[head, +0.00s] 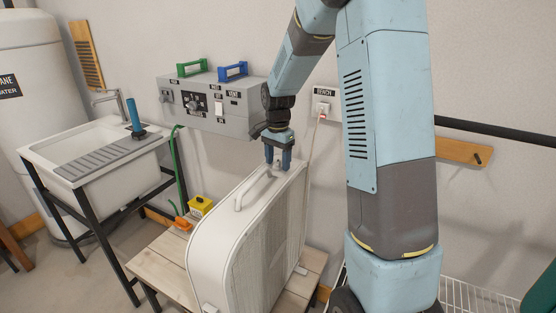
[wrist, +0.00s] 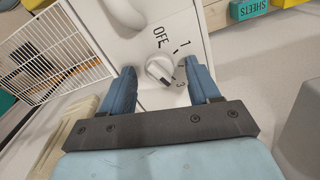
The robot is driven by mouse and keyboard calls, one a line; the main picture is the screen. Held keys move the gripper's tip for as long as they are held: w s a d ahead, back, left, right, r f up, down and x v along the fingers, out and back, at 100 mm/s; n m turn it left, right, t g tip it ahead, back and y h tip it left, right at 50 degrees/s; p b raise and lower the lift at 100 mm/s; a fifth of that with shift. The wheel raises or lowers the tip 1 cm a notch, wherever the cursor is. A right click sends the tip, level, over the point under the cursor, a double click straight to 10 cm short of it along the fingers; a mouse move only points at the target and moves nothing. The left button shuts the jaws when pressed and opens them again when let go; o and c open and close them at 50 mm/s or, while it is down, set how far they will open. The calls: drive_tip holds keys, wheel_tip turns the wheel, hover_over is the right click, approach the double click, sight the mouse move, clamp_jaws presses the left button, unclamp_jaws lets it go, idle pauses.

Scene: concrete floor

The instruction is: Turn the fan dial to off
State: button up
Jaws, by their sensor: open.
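The white box fan (head: 232,212) stands upright on a low wooden table. My gripper (head: 278,158) points down at the back end of its top. In the wrist view, the white fan dial (wrist: 159,68) sits on the fan's top panel (wrist: 146,48), with OFF, 1 and 3 readable around it; the 2 is not clear. The knob's dark mark seems to face the 3 side, but I cannot be sure. My gripper (wrist: 163,84) is open, one blue finger on each side of the dial, with gaps visible. In the head view the dial is hidden.
The fan's carry handle (head: 255,190) rises beside my gripper. A grey control box (head: 212,108) with green and blue handles is on the wall behind. A sink (head: 95,150) stands left, and a yellow box (head: 201,206) sits on the wooden table (head: 160,258).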

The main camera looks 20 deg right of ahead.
drive_tip(key=shift+c, duration=0.3)
drive_tip(key=c, duration=1)
